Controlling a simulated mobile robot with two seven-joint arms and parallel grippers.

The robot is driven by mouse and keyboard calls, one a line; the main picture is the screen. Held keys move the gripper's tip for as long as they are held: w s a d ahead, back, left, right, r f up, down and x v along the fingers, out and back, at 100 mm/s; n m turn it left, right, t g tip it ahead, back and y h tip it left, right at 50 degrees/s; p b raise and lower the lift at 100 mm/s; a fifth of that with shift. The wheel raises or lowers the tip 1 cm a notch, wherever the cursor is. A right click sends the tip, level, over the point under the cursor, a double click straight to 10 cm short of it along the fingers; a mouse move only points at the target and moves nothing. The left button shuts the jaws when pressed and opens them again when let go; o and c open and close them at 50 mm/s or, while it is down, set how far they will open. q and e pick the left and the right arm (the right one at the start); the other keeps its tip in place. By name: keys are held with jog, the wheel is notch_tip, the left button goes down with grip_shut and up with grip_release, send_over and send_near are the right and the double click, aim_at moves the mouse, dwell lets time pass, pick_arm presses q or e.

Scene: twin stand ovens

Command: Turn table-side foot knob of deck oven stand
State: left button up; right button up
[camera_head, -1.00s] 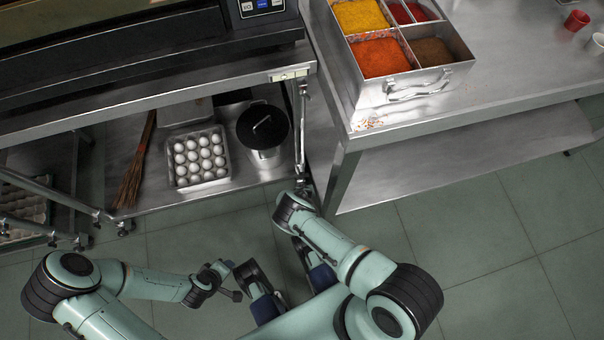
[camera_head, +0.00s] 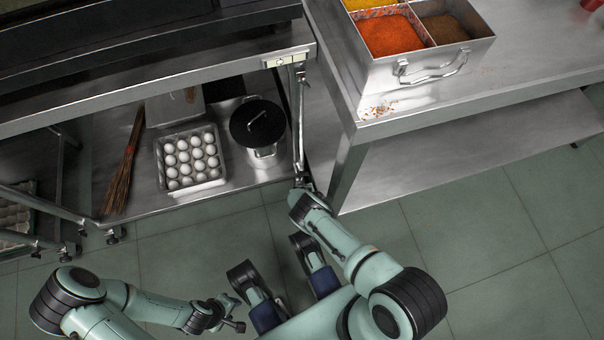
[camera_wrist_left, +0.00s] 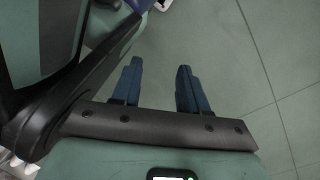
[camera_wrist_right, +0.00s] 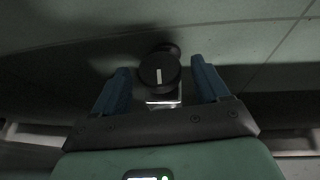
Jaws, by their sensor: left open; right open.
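The deck oven stand (camera_head: 215,82) fills the upper left of the head view. Its table-side leg (camera_head: 299,125) runs down to a foot near my right wrist. In the right wrist view a round black foot knob (camera_wrist_right: 159,72) with a white mark sits between the two blue fingers of my right gripper (camera_wrist_right: 162,80). The fingers are open, with a visible gap on each side of the knob. In the head view my right arm hides this gripper. My left gripper (camera_head: 235,312) is open and empty above the floor; its blue fingers show in the left wrist view (camera_wrist_left: 158,82).
The steel table (camera_head: 480,100) stands to the right, bearing a spice box (camera_head: 430,68). The stand's lower shelf holds an egg tray (camera_head: 192,162), a lidded pot (camera_head: 258,128) and a broom (camera_head: 122,170). Green floor (camera_head: 480,240) is clear at the lower right.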

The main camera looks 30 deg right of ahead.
jog(key=c, duration=1)
jog(key=shift+a+f+h+b, duration=0.1)
jog(key=shift+a+h+b, duration=0.15)
jog(key=shift+h+b, duration=0.45)
jog(key=shift+n+h, duration=0.3)
jog(key=shift+h, duration=0.2)
jog(key=shift+a+f+g+h, duration=0.2)
jog(key=shift+a+g+h, duration=0.05)
jog(key=shift+g+h, duration=0.15)
pick_arm(q)
jog(key=shift+s+f+g, duration=0.15)
jog(key=shift+s+f, duration=0.1)
jog(key=shift+s, duration=0.25)
jog(key=shift+s+f+g, duration=0.15)
jog(key=shift+s+f, duration=0.05)
jog(key=shift+s, duration=0.3)
jog(key=shift+a, duration=0.1)
pick_arm(e)
jog(key=shift+s+a+f, duration=0.1)
jog(key=shift+a, duration=0.25)
jog(key=o, duration=1)
jog(key=shift+d, duration=0.15)
